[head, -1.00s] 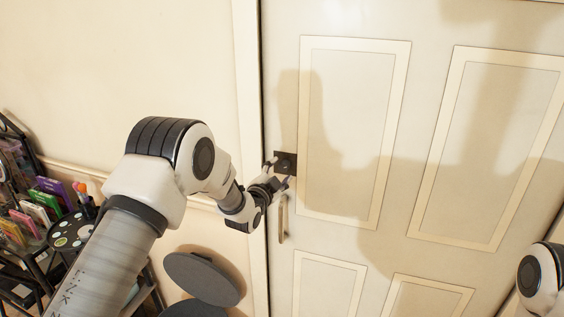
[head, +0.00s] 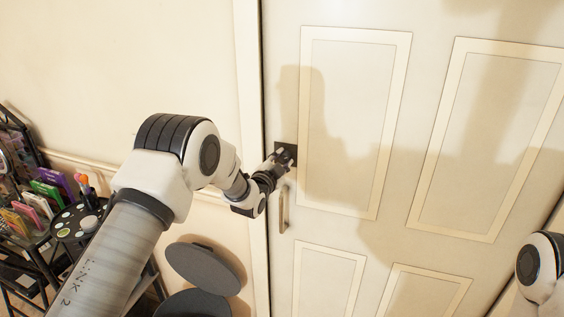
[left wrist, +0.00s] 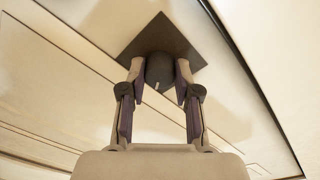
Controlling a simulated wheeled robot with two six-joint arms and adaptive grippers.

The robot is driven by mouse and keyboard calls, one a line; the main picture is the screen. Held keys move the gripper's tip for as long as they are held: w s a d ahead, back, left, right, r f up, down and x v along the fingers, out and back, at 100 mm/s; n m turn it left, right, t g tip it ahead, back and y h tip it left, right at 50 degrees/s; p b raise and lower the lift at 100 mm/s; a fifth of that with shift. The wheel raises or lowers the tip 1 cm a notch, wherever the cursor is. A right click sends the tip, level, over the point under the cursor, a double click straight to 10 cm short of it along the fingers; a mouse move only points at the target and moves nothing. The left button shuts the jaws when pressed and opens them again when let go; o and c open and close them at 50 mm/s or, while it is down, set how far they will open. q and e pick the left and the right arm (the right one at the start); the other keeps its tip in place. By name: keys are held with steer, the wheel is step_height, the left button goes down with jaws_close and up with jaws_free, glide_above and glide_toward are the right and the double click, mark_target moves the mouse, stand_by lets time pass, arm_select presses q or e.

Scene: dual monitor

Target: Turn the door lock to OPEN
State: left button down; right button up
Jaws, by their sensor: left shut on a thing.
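The door lock (head: 287,150) is a dark square plate near the left edge of the cream door (head: 355,235). In the left wrist view its plate (left wrist: 160,28) shows behind a round dark knob (left wrist: 159,72) with a light mark at its lower edge. My left gripper (head: 282,158) is at the lock, and in the left wrist view its two fingers (left wrist: 160,76) are shut on the knob from both sides. No OPEN lettering is legible. My right gripper is out of view; only part of my right arm shows at the lower right.
A vertical door handle (head: 282,212) sits just below the lock. A grey round-lidded bin (head: 203,268) stands below my left arm. A black rack (head: 35,225) with colourful items is at the far left. The door's right side is clear.

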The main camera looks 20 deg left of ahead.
arm_select(q)
steer(key=shift+f+n+b, duration=0.2)
steer(key=shift+n+b, duration=0.2)
steer(key=shift+b, duration=0.25)
steer(key=n+b, duration=0.6)
steer(key=shift+f+b, duration=0.1)
steer(key=shift+b, duration=0.3)
steer(key=n+b, duration=0.2)
steer(key=shift+n+t, duration=0.3)
steer(key=shift+r+n+b, duration=0.25)
steer(key=shift+n+b, duration=0.45)
steer(key=shift+n, duration=0.5)
steer(key=c, duration=0.8)
jaws_free()
steer(key=shift+s, duration=0.1)
